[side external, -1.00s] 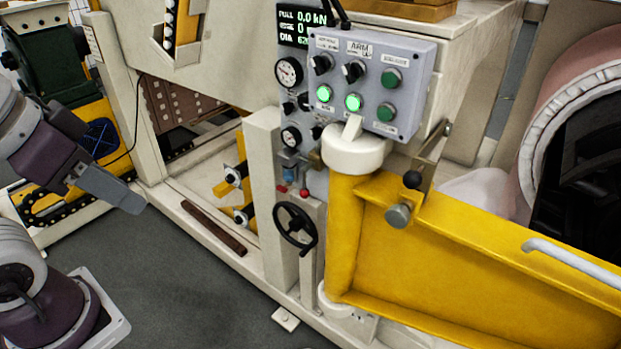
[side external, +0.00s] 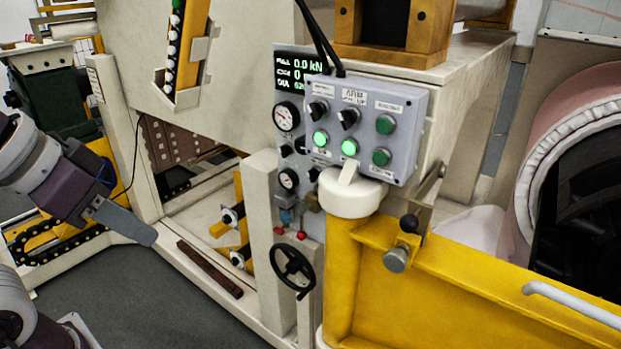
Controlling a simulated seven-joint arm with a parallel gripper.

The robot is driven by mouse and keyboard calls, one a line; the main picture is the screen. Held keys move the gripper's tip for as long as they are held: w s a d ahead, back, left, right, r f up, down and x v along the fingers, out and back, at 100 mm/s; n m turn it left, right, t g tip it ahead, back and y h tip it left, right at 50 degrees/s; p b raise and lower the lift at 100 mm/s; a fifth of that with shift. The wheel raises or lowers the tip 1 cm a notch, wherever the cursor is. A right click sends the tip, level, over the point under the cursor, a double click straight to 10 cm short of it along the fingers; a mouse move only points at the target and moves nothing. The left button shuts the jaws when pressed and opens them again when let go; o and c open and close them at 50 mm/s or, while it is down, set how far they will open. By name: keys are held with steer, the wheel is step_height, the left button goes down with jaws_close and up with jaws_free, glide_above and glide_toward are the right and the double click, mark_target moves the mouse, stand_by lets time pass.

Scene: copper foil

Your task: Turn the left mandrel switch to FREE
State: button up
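The grey control box (side external: 412,120) is at the upper middle in the side external view. It has two black rotary switches along its upper part: the left one (side external: 318,111) and another (side external: 347,119) to its right. The label text above the left one is too small to read, as are its position marks. My gripper (side external: 126,221) is far to the left of the box, its grey finger slab pointing down and right. It touches neither switch. I see only one slab, so its opening is hidden.
Lit green lamps (side external: 349,148) and green buttons (side external: 385,124) share the box. A white-capped yellow arm (side external: 470,300) stands below and right. A black handwheel (side external: 293,271) and gauges (side external: 286,116) are nearby. A pale post (side external: 263,215) stands between my gripper and the box.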

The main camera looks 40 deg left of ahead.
steer(key=w+a+f+n+t, duration=0.2)
steer(key=w+t, duration=0.1)
steer(key=w, duration=1.1)
steer(key=w+a+f+n+t, duration=0.1)
steer(key=w+f+t, duration=0.1)
steer(key=w, duration=1.2)
steer(key=n+t, duration=0.2)
steer(key=t, duration=0.1)
glide_toward(313, 175)
step_height(313, 175, up, 3)
step_height(313, 175, down, 7)
steer(key=t, duration=0.4)
steer(key=shift+n, duration=0.4)
steer(key=w, duration=0.7)
steer(key=shift+w+a+r, duration=0.15)
steer(key=shift+w+a, duration=0.05)
steer(key=shift+w, duration=0.05)
jaws_close()
